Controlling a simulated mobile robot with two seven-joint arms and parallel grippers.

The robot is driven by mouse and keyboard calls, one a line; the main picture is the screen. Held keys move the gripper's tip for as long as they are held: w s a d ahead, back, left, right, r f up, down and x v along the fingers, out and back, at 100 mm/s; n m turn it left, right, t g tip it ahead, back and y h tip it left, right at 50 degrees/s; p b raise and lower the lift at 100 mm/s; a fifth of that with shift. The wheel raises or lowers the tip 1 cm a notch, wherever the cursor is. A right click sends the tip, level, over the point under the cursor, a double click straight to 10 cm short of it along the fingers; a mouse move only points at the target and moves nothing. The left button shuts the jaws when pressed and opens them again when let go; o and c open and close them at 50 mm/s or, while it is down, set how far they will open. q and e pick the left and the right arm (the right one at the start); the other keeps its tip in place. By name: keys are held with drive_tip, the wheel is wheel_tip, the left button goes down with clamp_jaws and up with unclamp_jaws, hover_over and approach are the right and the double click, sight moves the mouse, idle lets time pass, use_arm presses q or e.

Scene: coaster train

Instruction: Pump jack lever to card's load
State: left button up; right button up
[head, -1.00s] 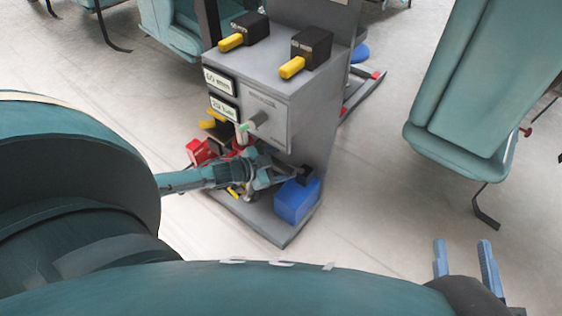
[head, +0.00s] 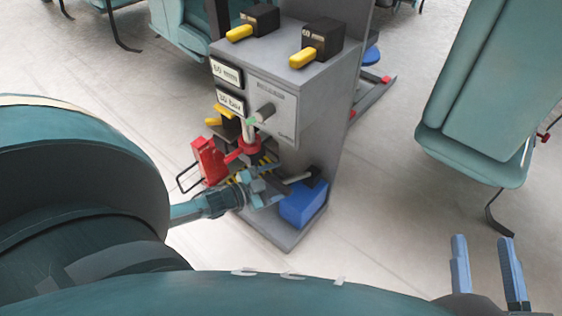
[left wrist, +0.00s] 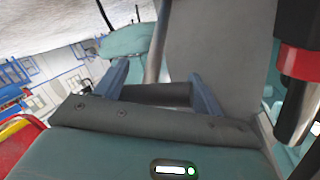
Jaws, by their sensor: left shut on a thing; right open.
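The jack's blue pump block (head: 303,204) sits low on the grey stand (head: 300,115), with a black pivot and a short grey lever (head: 298,179) sloping left from it. My left gripper (head: 268,190) is at the lever's left end, shut on it. In the left wrist view, a dark bar (left wrist: 160,93) lies between the fingers (left wrist: 163,88). Two readouts on the stand seem to say 60 mm (head: 227,72) and 30 bar (head: 231,103); the second is hard to read. My right gripper (head: 482,252) is open and empty at lower right. I cannot make out a load card.
Two black boxes with yellow handles (head: 253,22) (head: 316,42) top the stand. A red part (head: 208,160) and a red collar (head: 244,151) are left of the pump.

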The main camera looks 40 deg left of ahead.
use_arm(q)
drive_tip(key=shift+s+d+f, duration=0.15)
drive_tip(key=shift+s+f, duration=0.1)
drive_tip(key=o, duration=1.1)
drive_tip(key=shift+o, duration=1.1)
drive_tip(key=shift+r, duration=0.1)
drive_tip(key=p+v, duration=0.4)
drive_tip(key=v, duration=0.9)
use_arm(e)
drive_tip(key=shift+d+f+n+h, duration=0.1)
drive_tip(key=shift+d+n+h, duration=0.3)
drive_tip(key=shift+d+h, duration=0.1)
use_arm(q)
drive_tip(key=shift+r, duration=0.15)
use_arm(e)
drive_tip(key=shift+a, duration=0.15)
